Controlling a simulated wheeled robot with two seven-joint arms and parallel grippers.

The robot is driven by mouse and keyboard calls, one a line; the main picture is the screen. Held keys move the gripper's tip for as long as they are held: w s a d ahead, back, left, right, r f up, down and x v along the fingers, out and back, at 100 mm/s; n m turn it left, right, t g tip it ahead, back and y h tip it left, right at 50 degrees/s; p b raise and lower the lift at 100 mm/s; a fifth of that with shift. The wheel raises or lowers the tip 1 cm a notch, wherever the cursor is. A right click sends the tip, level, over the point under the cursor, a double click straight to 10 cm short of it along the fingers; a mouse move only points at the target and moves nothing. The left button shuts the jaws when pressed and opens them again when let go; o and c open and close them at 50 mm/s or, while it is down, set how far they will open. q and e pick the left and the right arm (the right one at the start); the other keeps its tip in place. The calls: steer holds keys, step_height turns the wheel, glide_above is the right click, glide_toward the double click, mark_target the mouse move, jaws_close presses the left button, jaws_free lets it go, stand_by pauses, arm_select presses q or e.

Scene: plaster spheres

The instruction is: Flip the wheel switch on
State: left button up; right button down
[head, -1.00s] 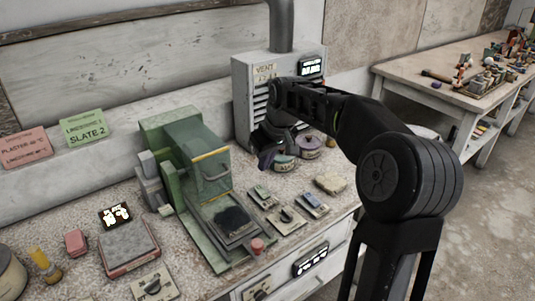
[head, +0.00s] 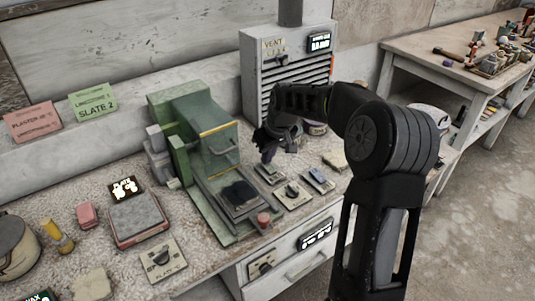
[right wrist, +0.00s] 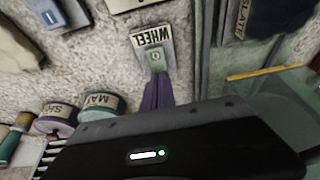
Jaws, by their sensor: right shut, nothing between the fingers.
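The wheel switch (head: 270,173) is a small pale plate on the bench, just right of the green machine. My left gripper is not in view.
The green machine (head: 200,135) stands close to the left of the gripper. Two other switch plates (head: 292,195) (head: 318,179) lie nearby. The vent box (head: 290,75) stands behind. Two labelled round tins (right wrist: 101,106) (right wrist: 57,119) sit near the gripper.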

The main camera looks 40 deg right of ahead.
steer(key=shift+w+r+g+p, duration=0.1)
steer(key=shift+r+g+p, duration=0.15)
steer(key=shift+p, duration=0.35)
steer(key=shift+w+f, duration=0.15)
steer(key=shift+f, duration=0.3)
steer(key=shift+s+b, duration=0.25)
steer(key=shift+b, duration=0.05)
steer(key=shift+s+r, duration=0.1)
steer(key=shift+s, duration=0.55)
steer(key=shift+r, duration=0.1)
